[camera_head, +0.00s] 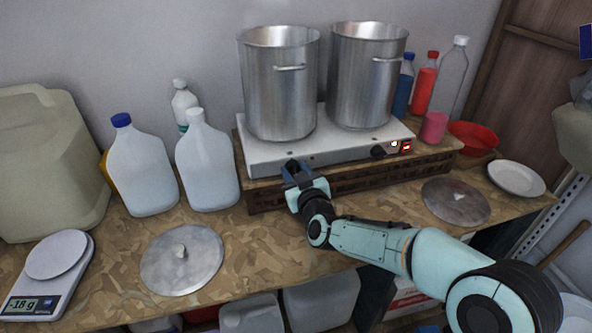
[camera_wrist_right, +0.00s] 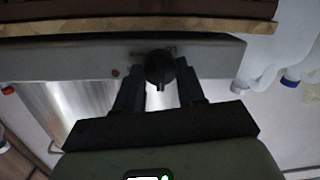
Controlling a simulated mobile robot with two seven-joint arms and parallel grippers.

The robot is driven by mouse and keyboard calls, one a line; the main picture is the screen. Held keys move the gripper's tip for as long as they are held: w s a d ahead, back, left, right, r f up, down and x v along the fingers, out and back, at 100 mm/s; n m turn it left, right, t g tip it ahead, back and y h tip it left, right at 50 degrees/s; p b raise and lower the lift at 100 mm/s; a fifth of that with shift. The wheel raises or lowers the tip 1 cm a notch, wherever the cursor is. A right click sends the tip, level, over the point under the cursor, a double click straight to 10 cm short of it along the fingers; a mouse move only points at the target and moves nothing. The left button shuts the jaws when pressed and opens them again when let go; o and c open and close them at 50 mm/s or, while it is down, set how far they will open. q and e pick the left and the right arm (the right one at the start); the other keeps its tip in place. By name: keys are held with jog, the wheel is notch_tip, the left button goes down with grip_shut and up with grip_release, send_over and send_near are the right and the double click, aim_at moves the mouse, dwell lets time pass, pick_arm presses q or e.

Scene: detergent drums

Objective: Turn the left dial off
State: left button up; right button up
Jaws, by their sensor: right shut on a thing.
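A silvery two-burner hot plate (camera_head: 270,160) stands on a wooden crate-like base, with two dials on its front face. The left dial (camera_head: 291,164) is black and mostly covered by my right gripper (camera_head: 295,174) in the head view. In the right wrist view, which looks upside down, the left dial (camera_wrist_right: 160,67) sits between the two dark fingers of my right gripper (camera_wrist_right: 159,80). The fingers are shut on it, and a pointer ridge shows on the dial. The right dial (camera_head: 378,152) is black and free. A red-lit switch (camera_head: 406,146) is beside it. My left gripper is out of view.
Two tall steel pots (camera_head: 280,90) (camera_head: 365,80) stand on the hot plate. White jugs (camera_head: 208,165) (camera_head: 143,170) are close on its left. Lids (camera_head: 182,262) (camera_head: 456,203) lie on the counter, with a scale (camera_head: 50,275) at far left.

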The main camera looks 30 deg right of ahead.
dwell(0.5)
jog(key=o, duration=0.8)
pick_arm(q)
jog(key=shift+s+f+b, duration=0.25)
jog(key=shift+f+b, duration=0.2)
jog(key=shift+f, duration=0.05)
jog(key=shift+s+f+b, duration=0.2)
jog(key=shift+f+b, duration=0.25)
pick_arm(e)
jog(key=v, duration=1.3)
jog(key=shift+s+a, duration=0.15)
jog(key=shift+s, duration=0.05)
